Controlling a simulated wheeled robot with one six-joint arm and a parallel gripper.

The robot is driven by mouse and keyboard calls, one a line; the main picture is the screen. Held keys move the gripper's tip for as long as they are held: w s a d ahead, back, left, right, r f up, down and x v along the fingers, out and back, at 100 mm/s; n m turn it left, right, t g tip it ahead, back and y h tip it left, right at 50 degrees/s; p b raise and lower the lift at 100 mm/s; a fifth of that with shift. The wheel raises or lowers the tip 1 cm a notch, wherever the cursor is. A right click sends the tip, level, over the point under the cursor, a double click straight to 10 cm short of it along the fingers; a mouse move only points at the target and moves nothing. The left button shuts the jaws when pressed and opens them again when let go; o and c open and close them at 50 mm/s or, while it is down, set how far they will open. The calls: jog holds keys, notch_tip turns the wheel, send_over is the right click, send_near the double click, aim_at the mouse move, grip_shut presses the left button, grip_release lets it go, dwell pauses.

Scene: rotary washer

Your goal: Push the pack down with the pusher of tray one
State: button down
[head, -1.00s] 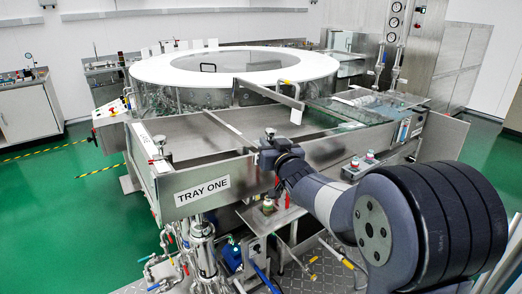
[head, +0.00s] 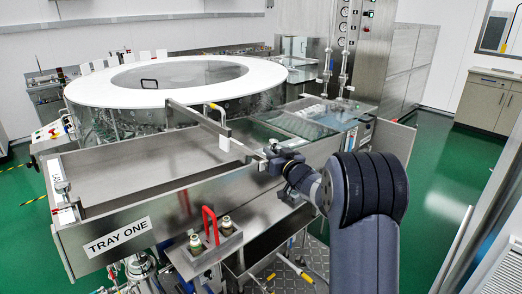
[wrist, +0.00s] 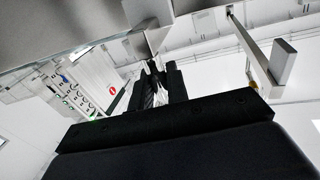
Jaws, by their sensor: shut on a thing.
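Tray one (head: 140,170) is the long steel trough with the "TRAY ONE" label on its front wall. Its pusher (head: 247,149) is a thin metal bar lying across the right part of the trough. My gripper (head: 270,160) is shut on the near end of this pusher, at the tray's front edge. In the wrist view, my dark fingers (wrist: 153,80) close on a metal piece, with a steel surface just beyond. A whitish cluster (head: 322,108) lies on the glass-covered section to the right. I cannot tell if it is the pack.
A fixed arm with a yellow handle (head: 213,107) reaches over the tray near the pusher's far end. The round white-topped washer (head: 110,87) stands behind. A small shelf with a red handle (head: 209,224) juts out in front. Green floor (head: 432,190) is clear at right.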

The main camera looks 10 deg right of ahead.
jog(key=shift+w+d, duration=0.4)
jog(key=shift+d, duration=0.2)
jog(key=c, duration=1.5)
grip_release()
jog(key=shift+o, duration=0.2)
jog(key=shift+s+f, duration=0.1)
jog(key=shift+s, duration=0.05)
jog(key=b+v, duration=0.2)
jog(key=v, duration=0.8)
jog(key=shift+s, duration=0.25)
jog(key=shift+w+d, duration=0.1)
jog(key=x, duration=0.3)
jog(key=p+x, duration=0.1)
jog(key=x, duration=0.3)
jog(key=p+x, duration=0.1)
jog(key=x, duration=0.2)
jog(key=shift+w+a, duration=0.1)
jog(key=shift+a, duration=0.35)
